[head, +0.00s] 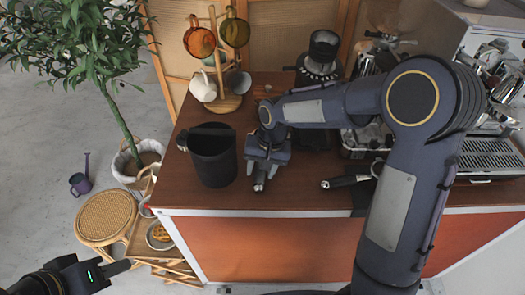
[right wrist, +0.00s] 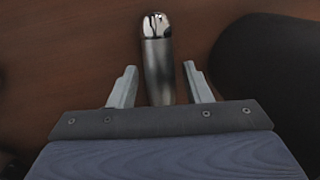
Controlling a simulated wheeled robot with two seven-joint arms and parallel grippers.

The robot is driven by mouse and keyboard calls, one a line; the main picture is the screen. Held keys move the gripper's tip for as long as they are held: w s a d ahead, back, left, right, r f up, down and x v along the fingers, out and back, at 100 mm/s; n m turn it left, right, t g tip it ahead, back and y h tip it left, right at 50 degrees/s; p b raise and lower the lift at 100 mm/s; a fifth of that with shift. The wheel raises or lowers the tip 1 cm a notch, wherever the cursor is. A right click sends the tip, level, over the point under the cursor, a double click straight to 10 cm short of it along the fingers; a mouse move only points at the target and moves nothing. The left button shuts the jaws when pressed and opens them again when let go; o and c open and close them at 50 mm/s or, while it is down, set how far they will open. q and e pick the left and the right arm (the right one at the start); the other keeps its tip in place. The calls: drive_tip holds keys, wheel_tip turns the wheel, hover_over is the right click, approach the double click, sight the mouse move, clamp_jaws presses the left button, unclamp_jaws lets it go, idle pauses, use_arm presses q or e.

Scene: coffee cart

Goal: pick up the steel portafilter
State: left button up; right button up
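A steel handle with a shiny rounded end, apparently the steel portafilter (right wrist: 157,62), shows in the right wrist view. It lies over the brown counter, and its near part is between my right gripper's two fingers (right wrist: 162,86). The fingers are apart, with a visible gap on each side of the handle. In the head view my right gripper (head: 262,178) points down at the counter and hides most of this portafilter. My left gripper (head: 118,268) is at the bottom left, off the counter; its finger opening is unclear.
A black bin (head: 213,160) stands just left of my right gripper. A black-handled portafilter (head: 345,181) lies to the right. A mug tree (head: 228,100) and a grinder (head: 322,60) stand behind. The espresso machine (head: 490,150) is at the right. The counter's front edge is close.

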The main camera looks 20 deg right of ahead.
clamp_jaws()
drive_tip(key=shift+w+r, duration=0.1)
drive_tip(key=shift+r, duration=0.05)
